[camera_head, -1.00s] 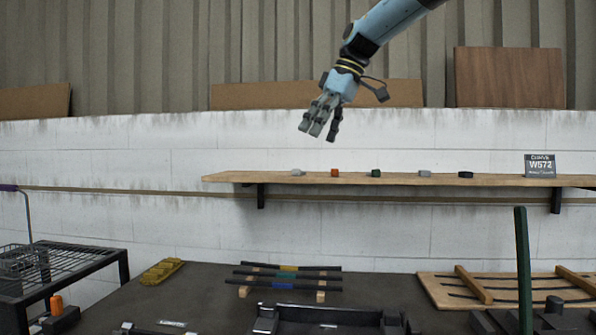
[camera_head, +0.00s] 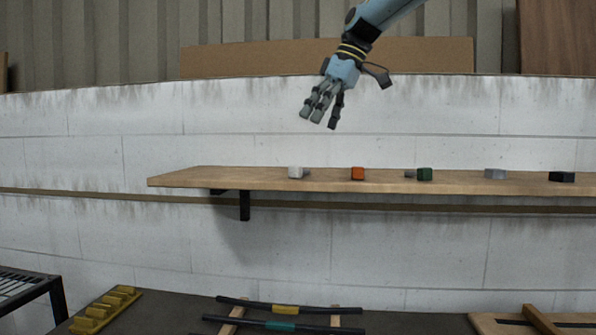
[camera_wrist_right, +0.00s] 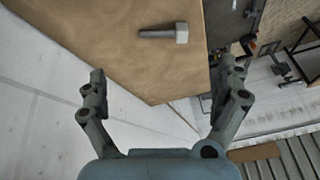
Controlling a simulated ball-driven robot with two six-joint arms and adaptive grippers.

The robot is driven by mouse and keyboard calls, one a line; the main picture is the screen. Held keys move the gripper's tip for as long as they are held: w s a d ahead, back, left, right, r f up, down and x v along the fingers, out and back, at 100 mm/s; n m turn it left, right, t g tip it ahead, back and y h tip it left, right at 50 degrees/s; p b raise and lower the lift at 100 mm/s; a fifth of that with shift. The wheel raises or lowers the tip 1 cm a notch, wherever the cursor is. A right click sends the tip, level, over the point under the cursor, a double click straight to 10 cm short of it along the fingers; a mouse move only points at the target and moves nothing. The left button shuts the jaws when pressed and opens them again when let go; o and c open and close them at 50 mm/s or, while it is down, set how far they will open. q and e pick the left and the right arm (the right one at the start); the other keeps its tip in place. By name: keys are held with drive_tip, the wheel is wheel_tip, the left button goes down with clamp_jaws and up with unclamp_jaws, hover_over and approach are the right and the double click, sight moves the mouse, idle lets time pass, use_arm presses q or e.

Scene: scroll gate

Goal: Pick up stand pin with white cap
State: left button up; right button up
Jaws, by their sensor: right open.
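The stand pin with white cap (camera_head: 295,172) lies near the left end of the wooden shelf (camera_head: 190,178) in the head view. In the right wrist view it is a grey shaft with a pale square cap (camera_wrist_right: 181,33), lying on its side on the shelf near the board's corner. My right gripper (camera_head: 318,122) is open and empty, above the shelf in the head view picture. In the right wrist view its two fingers (camera_wrist_right: 166,72) are spread wide, with the pin beyond them and not between them. My left gripper is not in view.
Along the shelf to the right lie pins with orange (camera_head: 358,173), green (camera_head: 424,174), grey (camera_head: 494,174) and dark (camera_head: 562,177) caps. Below are dark rods with coloured bands (camera_head: 285,309), a yellow rack (camera_head: 105,308) and a black wire stand (camera_head: 30,290). A white block wall stands behind.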

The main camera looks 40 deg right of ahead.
hover_over(304, 171)
drive_tip(key=s+d, duration=0.1)
drive_tip(key=f, duration=0.2)
drive_tip(key=f+p, duration=0.1)
drive_tip(key=f, duration=0.1)
drive_tip(key=shift+s+d+f, duration=0.2)
drive_tip(key=shift+f, duration=0.2)
drive_tip(key=p+x, duration=0.1)
drive_tip(key=x, duration=0.3)
drive_tip(key=shift+s+a+f+p, duration=0.1)
drive_tip(key=shift+a+f+p, duration=0.05)
drive_tip(key=shift+a+p, duration=0.15)
drive_tip(key=shift+w+f, duration=0.25)
drive_tip(key=shift+f, duration=0.25)
drive_tip(key=shift+s, duration=0.1)
drive_tip(key=shift+c, duration=1.2)
drive_tip(key=shift+r, duration=0.1)
drive_tip(key=c, duration=1.1)
